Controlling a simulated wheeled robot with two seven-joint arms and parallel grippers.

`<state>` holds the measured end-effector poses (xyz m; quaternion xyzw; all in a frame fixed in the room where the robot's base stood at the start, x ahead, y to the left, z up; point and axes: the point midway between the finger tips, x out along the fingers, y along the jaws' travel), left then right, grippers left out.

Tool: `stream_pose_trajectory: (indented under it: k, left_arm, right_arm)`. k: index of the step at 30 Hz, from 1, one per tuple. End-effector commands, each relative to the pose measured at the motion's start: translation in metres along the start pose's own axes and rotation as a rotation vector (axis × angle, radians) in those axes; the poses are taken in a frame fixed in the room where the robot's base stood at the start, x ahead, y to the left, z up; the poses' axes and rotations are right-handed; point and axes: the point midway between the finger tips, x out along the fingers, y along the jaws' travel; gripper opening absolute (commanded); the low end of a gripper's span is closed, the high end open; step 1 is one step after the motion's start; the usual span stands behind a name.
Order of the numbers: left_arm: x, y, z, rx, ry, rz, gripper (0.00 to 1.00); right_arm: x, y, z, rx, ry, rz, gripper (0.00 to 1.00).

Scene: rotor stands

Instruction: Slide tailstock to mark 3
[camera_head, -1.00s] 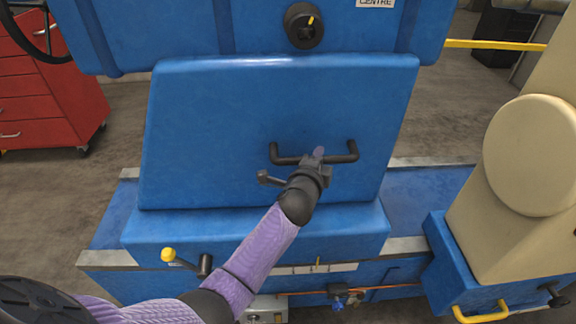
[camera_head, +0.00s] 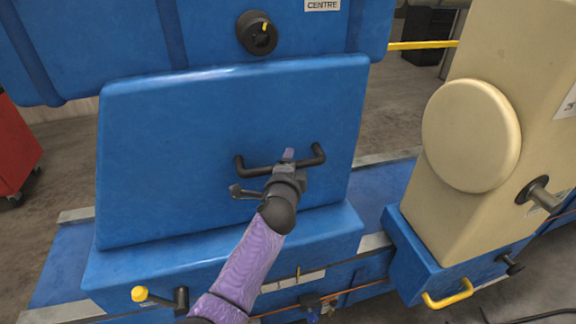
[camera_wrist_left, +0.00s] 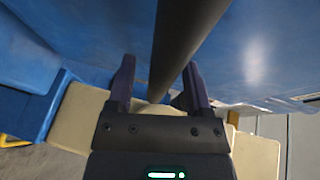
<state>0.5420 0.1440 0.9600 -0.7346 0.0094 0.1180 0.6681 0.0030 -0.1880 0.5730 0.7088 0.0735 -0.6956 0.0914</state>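The blue tailstock (camera_head: 200,150) stands on the blue bed, a black bar handle (camera_head: 258,171) on its sloping front. My left gripper (camera_head: 287,156) is at this handle. In the left wrist view the handle (camera_wrist_left: 172,50) passes between the two fingers of my left gripper (camera_wrist_left: 160,85); they are apart, with a gap visible on the left of the bar. A yellow pointer (camera_head: 298,271) stands over a pale scale strip (camera_head: 312,279) low on the front; its marks are too small to read. A yellow-knobbed lever (camera_head: 140,294) is at lower left. My right gripper is out of view.
A cream housing (camera_head: 470,140) on a blue base with a yellow handle (camera_head: 448,294) stands close to the right of the tailstock, with a small gap. A red cabinet (camera_head: 15,150) stands at the far left. A black knob (camera_head: 257,33) sits above.

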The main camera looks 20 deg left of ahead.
Motion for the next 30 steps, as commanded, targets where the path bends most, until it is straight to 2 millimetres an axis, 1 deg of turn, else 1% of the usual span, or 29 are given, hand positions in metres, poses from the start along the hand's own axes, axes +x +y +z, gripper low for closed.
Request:
stream_pose_trajectory:
  k: [5,8,11,15,18,21,24,30]
  left_arm:
    - [0.0,0.0,0.001,0.0,-0.002,0.0,0.64]
    - [-0.005,-0.001,0.001,0.001,-0.002,0.0,0.64]
    - [-0.023,-0.004,0.0,0.0,-0.001,0.0,0.64]
    - [-0.057,-0.004,0.0,0.0,0.0,0.001,0.64]
    - [-0.079,-0.004,0.0,-0.001,0.0,0.001,0.64]
    - [-0.093,-0.001,0.0,0.0,0.0,0.002,0.64]
    - [-0.099,0.0,0.0,0.0,0.0,0.001,0.64]
    - [-0.099,0.0,0.0,0.0,0.0,0.001,0.64]
  right_arm:
    - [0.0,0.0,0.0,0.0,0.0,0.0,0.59]
    - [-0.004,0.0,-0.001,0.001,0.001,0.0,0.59]
    - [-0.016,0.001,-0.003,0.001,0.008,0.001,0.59]
    - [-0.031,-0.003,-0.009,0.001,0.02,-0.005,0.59]
    - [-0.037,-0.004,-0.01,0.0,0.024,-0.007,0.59]
    - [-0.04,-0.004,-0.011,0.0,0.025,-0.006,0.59]
    - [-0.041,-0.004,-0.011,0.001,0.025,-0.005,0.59]
    - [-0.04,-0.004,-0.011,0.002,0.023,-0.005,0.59]
